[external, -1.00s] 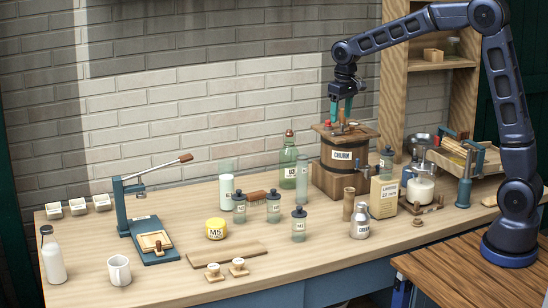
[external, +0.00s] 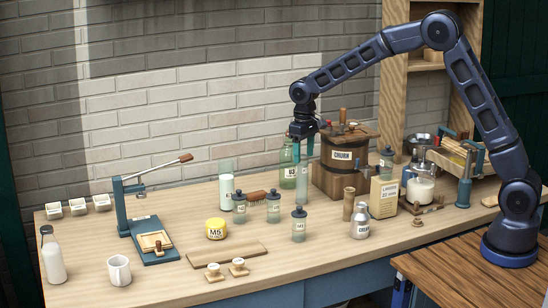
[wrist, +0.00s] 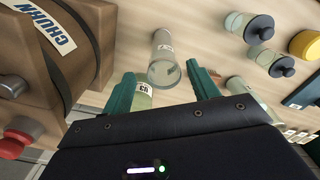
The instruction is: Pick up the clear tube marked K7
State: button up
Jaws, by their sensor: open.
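A clear tube (external: 302,188) stands upright on the bench, between the green bottle and the barrel churn. In the wrist view the clear tube (wrist: 163,62) shows between and beyond my fingers, with a small white label too small to read surely. My gripper (external: 303,152) is open, pointing down just above the tube, its teal fingers apart and nothing between them. The wrist view also shows my gripper (wrist: 162,88). Another clear tube (external: 226,167) with white contents stands farther left; its marking is unreadable.
The green bottle (external: 288,172) stands close behind and left of the tube. The wooden churn (external: 340,175) is close on the right. Several small dark-lidded jars (external: 273,210) stand to the left and front. Bare bench lies just in front of the tube.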

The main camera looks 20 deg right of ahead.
aim_at(302, 168)
jog(key=shift+a+f, duration=0.15)
jog(key=shift+f, duration=1.45)
jog(key=shift+a+f, duration=0.1)
jog(key=shift+f, duration=1.45)
jog(key=c, duration=1.1)
jog(key=shift+r, duration=0.15)
